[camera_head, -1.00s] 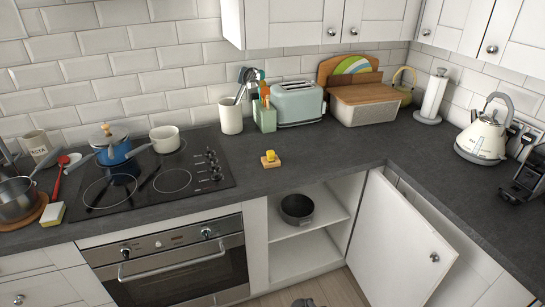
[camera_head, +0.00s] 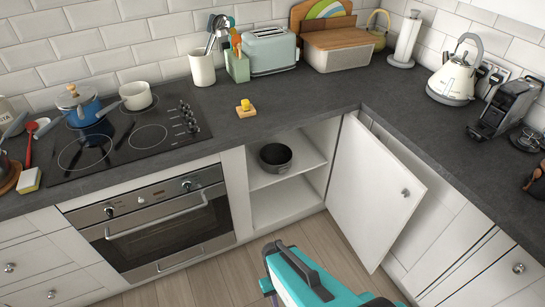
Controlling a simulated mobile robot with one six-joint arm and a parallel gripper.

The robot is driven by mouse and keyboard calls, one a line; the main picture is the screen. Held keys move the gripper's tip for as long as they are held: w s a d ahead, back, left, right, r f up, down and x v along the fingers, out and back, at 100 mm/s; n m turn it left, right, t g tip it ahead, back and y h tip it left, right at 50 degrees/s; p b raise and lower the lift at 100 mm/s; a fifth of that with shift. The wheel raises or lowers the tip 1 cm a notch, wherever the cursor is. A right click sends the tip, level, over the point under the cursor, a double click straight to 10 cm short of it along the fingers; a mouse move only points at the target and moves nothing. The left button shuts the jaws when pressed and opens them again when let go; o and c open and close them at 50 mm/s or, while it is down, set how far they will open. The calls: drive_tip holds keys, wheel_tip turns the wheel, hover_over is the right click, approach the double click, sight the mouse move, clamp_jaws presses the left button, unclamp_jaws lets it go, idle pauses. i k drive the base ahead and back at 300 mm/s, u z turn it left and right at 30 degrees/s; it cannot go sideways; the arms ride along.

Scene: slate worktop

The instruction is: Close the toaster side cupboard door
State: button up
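The white cupboard door (camera_head: 368,195) stands wide open, swung out from the right side of its cupboard opening. Its round metal knob (camera_head: 405,192) is near the door's upper right edge. The open cupboard (camera_head: 285,210) is below the counter, right of the oven, with a dark pot (camera_head: 275,157) on its shelf. The pale green toaster (camera_head: 269,51) stands on the worktop above. A teal and white part of my arm shows at the bottom, in front of the cupboard and apart from the door in the picture. I cannot make out my gripper's fingers.
The oven (camera_head: 155,232) is left of the cupboard, below the black hob (camera_head: 125,135). White drawers and cupboard fronts with knobs (camera_head: 518,268) run along the right. Bare wooden floor (camera_head: 215,280) lies in front of the cupboard.

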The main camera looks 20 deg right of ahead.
sight(363, 196)
drive_tip(key=u, duration=0.3)
drive_tip(key=k, duration=1.45)
drive_tip(key=z, duration=0.6)
drive_tip(key=i, duration=1)
